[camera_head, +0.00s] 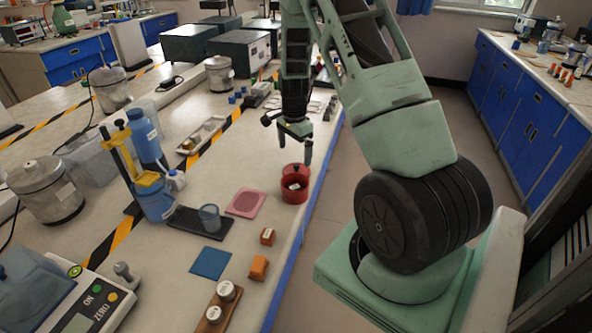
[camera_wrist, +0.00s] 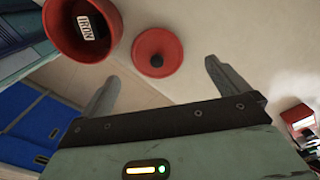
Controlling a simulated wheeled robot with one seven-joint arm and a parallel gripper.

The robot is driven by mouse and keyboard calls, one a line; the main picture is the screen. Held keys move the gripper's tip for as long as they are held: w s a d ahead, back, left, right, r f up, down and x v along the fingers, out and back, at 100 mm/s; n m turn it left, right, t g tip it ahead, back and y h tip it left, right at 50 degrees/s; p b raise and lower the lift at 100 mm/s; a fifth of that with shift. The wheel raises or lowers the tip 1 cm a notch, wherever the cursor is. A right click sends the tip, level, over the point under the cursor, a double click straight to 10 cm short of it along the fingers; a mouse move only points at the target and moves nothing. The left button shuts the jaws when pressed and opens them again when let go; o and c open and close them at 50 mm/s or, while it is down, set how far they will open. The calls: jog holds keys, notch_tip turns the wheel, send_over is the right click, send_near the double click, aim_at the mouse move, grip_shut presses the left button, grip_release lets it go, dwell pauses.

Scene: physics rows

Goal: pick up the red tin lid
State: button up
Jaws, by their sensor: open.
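The red tin lid (camera_wrist: 157,66) is a round red disc with a dark knob at its centre. In the wrist view it lies flat on the pale bench top, in front of and between my fingertips. The open red tin (camera_wrist: 52,37) stands just left of it, with a piece labelled "IRON" inside. The red tin also shows in the head view (camera_head: 294,198) near the bench's right edge, with the lid (camera_head: 288,171) just behind it. My gripper (camera_wrist: 161,75) is open and empty; in the head view (camera_head: 289,135) it is above the bench, behind the tin.
A pink mat (camera_head: 246,203) lies left of the tin, and a clear cup (camera_head: 210,217) stands on a dark plate. Orange blocks (camera_head: 258,268) lie nearer. The bench edge drops off on the right.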

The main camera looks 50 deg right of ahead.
aim_at(296, 165)
jog(key=shift+s+f+p, duration=0.15)
jog(key=shift+f+p, duration=0.2)
jog(key=shift+f, duration=1.2)
jog(key=shift+s+f+p, duration=0.15)
jog(key=shift+f+p, duration=0.2)
jog(key=shift+f, duration=1.15)
jog(key=shift+c, duration=0.3)
jog(key=c, duration=0.9)
